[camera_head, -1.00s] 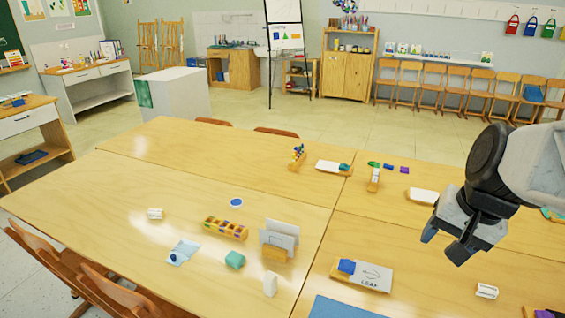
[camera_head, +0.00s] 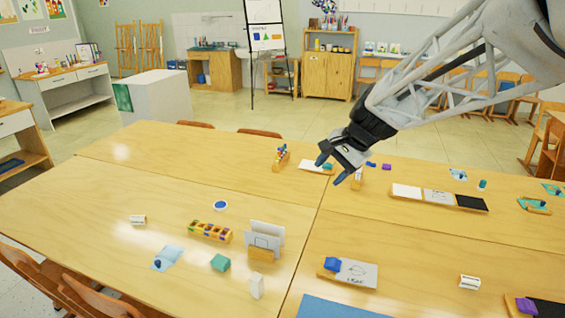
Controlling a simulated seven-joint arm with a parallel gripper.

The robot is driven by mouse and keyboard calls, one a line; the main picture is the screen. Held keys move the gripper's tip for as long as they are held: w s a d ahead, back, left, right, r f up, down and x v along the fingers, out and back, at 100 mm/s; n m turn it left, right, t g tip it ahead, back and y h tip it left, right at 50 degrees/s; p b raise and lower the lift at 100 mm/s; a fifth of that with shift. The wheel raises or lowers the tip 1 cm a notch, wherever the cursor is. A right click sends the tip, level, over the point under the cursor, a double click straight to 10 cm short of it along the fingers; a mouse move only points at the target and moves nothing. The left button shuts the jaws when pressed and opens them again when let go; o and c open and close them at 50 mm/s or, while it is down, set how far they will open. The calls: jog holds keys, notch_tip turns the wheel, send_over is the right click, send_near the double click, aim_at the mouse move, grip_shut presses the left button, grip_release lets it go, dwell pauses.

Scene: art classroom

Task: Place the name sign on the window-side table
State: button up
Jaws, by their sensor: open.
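Small white folded pieces that look like table signs stand on the joined wooden tables: one at the left (camera_head: 137,220) and one at the right front (camera_head: 470,282). I cannot read a name on either, so which is the name sign is unclear. My gripper (camera_head: 331,171) is open and empty, pointing down-left above the far middle of the tables, apart from both pieces. No window shows, so I cannot tell which table (camera_head: 90,215) is the window-side one.
A card holder (camera_head: 265,238), a tray of coloured pieces (camera_head: 209,232), a teal block (camera_head: 220,262) and a white upright block (camera_head: 257,286) stand mid-table. A LEAF card (camera_head: 358,274) and a long card tray (camera_head: 470,203) lie right.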

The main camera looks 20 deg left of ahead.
jog(key=w+a+f+m+g+y, duration=0.1)
jog(key=w+a+f, duration=0.3)
jog(key=a, duration=0.8)
jog(key=w+a+f+m+g+y, duration=0.15)
jog(key=w+a+f, duration=0.3)
jog(key=a, duration=0.75)
jog(key=w+a+f+m+g+y, duration=0.1)
jog(key=w+a+f+m, duration=0.3)
jog(key=a, duration=0.8)
jog(key=m+g+y, duration=0.2)
jog(key=m+y, duration=0.1)
send_near(139, 217)
jog(key=shift+t+x, duration=0.25)
jog(key=shift+x, duration=0.8)
jog(key=shift+s+a+f, duration=0.2)
jog(key=shift+s+a, duration=0.05)
jog(key=shift+a, duration=0.1)
jog(key=shift+s+a+f, duration=0.15)
jog(key=shift+a, duration=0.2)
jog(key=shift+x, duration=0.85)
jog(key=shift+a, duration=0.1)
